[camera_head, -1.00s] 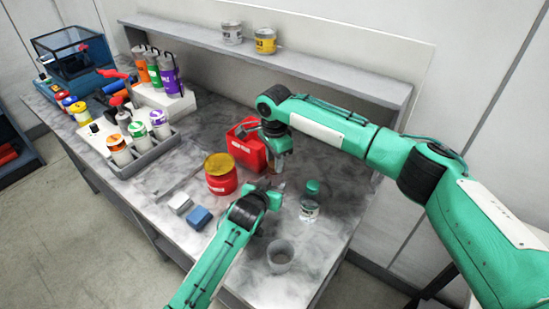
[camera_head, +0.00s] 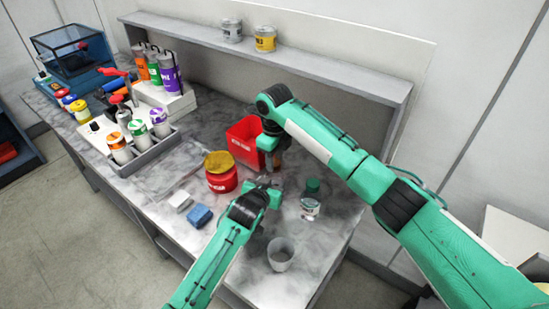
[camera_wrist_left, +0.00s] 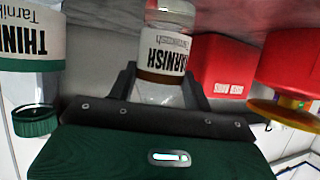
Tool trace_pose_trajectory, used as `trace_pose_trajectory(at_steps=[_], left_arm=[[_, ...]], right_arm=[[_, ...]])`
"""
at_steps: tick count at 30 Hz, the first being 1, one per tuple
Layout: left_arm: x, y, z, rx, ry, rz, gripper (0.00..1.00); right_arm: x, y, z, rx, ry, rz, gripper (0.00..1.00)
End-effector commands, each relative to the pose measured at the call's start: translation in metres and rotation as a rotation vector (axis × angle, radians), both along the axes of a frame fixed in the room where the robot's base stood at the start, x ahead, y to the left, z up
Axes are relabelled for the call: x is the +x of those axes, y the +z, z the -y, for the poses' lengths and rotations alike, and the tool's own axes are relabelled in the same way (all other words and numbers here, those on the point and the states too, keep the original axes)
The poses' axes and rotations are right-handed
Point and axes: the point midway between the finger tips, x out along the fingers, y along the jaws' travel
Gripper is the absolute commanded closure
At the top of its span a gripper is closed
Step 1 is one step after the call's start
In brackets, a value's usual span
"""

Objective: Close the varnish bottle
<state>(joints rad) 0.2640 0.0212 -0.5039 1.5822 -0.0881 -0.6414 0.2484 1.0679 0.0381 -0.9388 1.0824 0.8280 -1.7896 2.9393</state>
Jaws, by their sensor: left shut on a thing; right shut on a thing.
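The varnish bottle (camera_wrist_left: 168,50) stands between the fingers of my left gripper in the left wrist view, where the picture is upside down. Its label reads VARNISH and its upper part is clear; its top is hidden behind the gripper. My left gripper (camera_head: 268,184) is shut on it, low over the table's front right part. My right gripper (camera_head: 275,160) is just behind, next to the red bin. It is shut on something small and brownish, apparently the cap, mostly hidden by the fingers.
A green-capped thinner bottle (camera_head: 310,204) stands right of my left gripper, with a clear cup (camera_head: 281,256) in front. Left are a red jar with yellow lid (camera_head: 221,174), a blue block (camera_head: 200,216) and a white block (camera_head: 180,202). The red bin (camera_head: 242,140) stands behind.

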Motion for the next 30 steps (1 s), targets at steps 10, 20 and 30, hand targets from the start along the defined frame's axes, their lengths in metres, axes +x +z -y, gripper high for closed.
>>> trace_pose_trajectory(at_steps=[10, 20, 30], left_arm=[[0.0, -0.001, 0.0, 0.001, 0.0, -0.003, 1.0], [0.0, -0.001, 0.0, 0.001, 0.0, -0.003, 1.0], [0.0, -0.001, 0.0, 0.001, 0.0, -0.002, 1.0]], right_arm=[[0.0, 0.001, 0.0, 0.0, -0.009, 0.002, 0.6], [0.0, 0.0, 0.0, -0.001, -0.008, 0.001, 0.46], [0.0, 0.033, -0.001, 0.002, -0.007, 0.001, 0.46]])
